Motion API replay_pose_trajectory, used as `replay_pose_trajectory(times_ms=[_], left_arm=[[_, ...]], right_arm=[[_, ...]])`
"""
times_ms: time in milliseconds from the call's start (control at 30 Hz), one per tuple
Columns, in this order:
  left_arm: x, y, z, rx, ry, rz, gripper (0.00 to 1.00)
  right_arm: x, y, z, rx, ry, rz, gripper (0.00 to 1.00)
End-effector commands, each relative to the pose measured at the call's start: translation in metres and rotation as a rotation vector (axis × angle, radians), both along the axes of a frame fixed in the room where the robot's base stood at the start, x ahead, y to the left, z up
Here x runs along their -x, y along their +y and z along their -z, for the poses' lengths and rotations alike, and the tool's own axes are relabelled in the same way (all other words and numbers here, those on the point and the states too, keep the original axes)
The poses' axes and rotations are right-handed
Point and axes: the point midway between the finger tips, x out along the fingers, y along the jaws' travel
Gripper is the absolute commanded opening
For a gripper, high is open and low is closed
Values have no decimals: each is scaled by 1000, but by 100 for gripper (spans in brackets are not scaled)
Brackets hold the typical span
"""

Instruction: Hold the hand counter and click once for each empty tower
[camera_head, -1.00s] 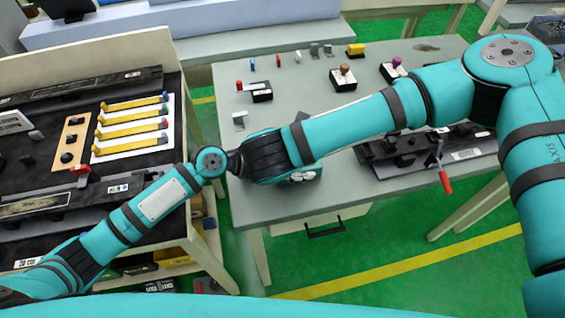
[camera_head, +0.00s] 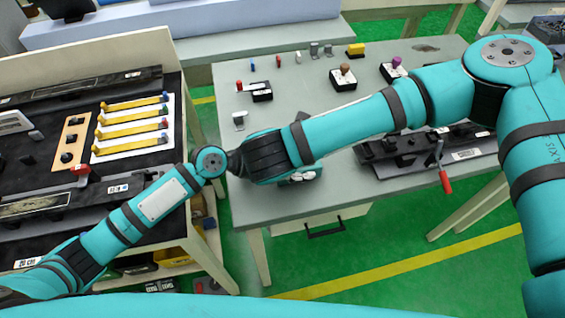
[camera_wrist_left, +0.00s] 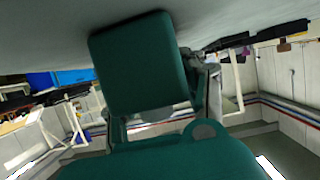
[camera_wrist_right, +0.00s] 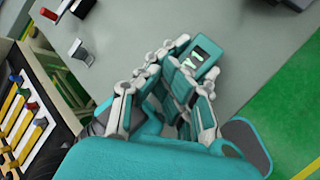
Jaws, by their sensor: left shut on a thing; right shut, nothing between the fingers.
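The hand counter (camera_wrist_right: 207,54) is a teal block with a small dark display, its lit digits too small to read surely. In the left wrist view a dark green block (camera_wrist_left: 140,62), seemingly its body, fills the middle. My left gripper (camera_wrist_left: 160,115) is shut on it. My right gripper (camera_wrist_right: 180,75) is shut and empty, its fingers close against or beside the counter; contact is unclear. In the head view both hands are mostly hidden by my right forearm. Yellow strips with blue or red ends (camera_head: 133,120) lie on a white board; I cannot tell which things are towers.
The grey table (camera_head: 300,210) holds small black blocks with a brown knob (camera_head: 345,69) and a purple knob (camera_head: 396,62). A black fixture with a red-handled clamp (camera_head: 444,180) stands at right. The dark bench (camera_head: 150,225) is at left, with a green-floored gap between.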

Motion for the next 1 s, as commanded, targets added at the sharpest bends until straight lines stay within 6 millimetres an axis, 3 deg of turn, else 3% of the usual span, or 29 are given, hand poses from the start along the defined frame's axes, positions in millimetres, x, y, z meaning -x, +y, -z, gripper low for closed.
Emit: replay_pose_trajectory(times_ms=[1000], left_arm=[[0, 0, 0, 1, 0, 0, 6]], right_arm=[[0, -1, 9, 0, 0, 0, 0]])
